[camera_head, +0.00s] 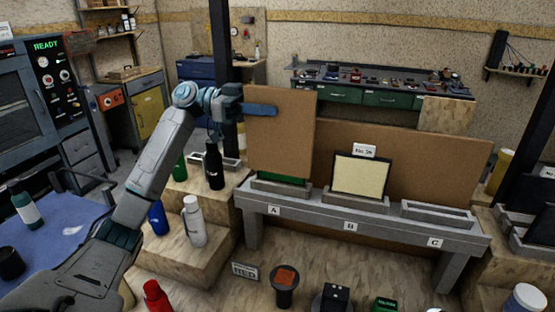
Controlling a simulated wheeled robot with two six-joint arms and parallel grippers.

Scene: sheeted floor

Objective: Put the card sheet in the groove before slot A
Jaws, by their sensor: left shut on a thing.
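A brown card sheet (281,145) stands upright above slot A (281,191), at the left end of the grey bench. My left gripper (260,109) reaches in from the left and is shut on the sheet's upper left part. The sheet hides most of what stands in slot A; only a green strip (284,178) shows below its lower edge. The sheet's lower edge looks a little above the slot's front rim; the groove itself cannot be made out. My right gripper is not in view.
Slot B (356,201) holds a black-framed cream panel (359,176); slot C (436,214) looks empty. A large brown board (430,165) stands behind the bench. Bottles, including a black one (214,167) and a white one (194,222), stand left of the bench on wooden steps.

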